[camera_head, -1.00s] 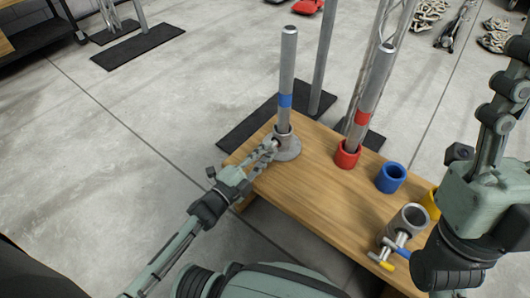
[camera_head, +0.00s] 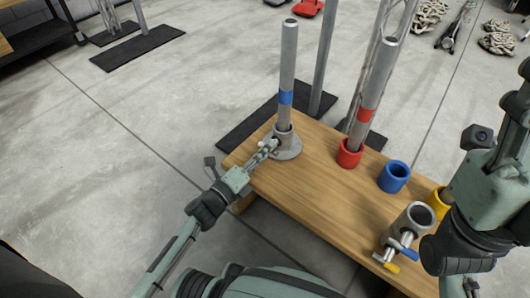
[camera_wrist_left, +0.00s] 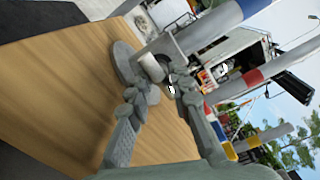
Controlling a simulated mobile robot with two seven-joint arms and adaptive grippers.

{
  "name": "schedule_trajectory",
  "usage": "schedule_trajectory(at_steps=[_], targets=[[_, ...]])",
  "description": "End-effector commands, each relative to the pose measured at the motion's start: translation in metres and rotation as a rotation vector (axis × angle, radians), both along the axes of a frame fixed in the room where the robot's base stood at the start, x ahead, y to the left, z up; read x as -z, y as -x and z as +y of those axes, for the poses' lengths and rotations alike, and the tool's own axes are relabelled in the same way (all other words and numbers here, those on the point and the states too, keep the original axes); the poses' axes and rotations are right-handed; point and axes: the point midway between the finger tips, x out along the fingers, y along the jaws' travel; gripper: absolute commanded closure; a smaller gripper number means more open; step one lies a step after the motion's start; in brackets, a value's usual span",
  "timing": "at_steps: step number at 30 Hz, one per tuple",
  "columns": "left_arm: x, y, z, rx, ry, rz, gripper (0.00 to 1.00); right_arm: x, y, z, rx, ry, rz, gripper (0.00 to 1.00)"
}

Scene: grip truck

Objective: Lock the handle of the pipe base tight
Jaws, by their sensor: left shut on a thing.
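The grey pipe base (camera_head: 291,151) stands at the far left corner of the wooden table, with an upright grey pipe with a blue band (camera_head: 287,70) in it. My left gripper (camera_head: 268,147) is at the near left side of the base, shut on its small handle. In the left wrist view, my left gripper's fingers (camera_wrist_left: 167,88) are on both sides of the handle, beside the base's round flange (camera_wrist_left: 123,62). The fingers hide most of the handle. My right arm is at the right edge; its fingers do not show.
The wooden table (camera_head: 325,205) has clear room in its middle. A red holder (camera_head: 349,153) bears a red-banded pipe (camera_head: 372,95).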

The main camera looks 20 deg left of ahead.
Motion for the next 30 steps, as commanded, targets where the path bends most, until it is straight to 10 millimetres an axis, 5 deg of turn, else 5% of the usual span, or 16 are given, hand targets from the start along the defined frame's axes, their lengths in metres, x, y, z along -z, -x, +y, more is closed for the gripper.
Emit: schedule_trajectory(at_steps=[17, 18, 23, 30], targets=[[0.0003, 0.0001, 0.0001, 0.001, -0.039, -0.013, 1.00, 0.0002, -0.0012, 0.0007, 0.000, 0.007, 0.002, 0.48], [0.0003, 0.0001, 0.0001, 0.001, -0.039, -0.013, 0.77, 0.0001, -0.0011, 0.0007, 0.000, 0.007, 0.002, 0.48], [0.0002, 0.0000, 0.0001, 0.001, -0.037, -0.012, 0.57, 0.0000, -0.0008, 0.0005, 0.000, 0.006, 0.000, 0.48], [0.0001, 0.0000, 0.0000, 0.001, -0.034, -0.011, 0.55, -0.0003, -0.0008, 0.0004, 0.000, 0.005, -0.002, 0.48]])
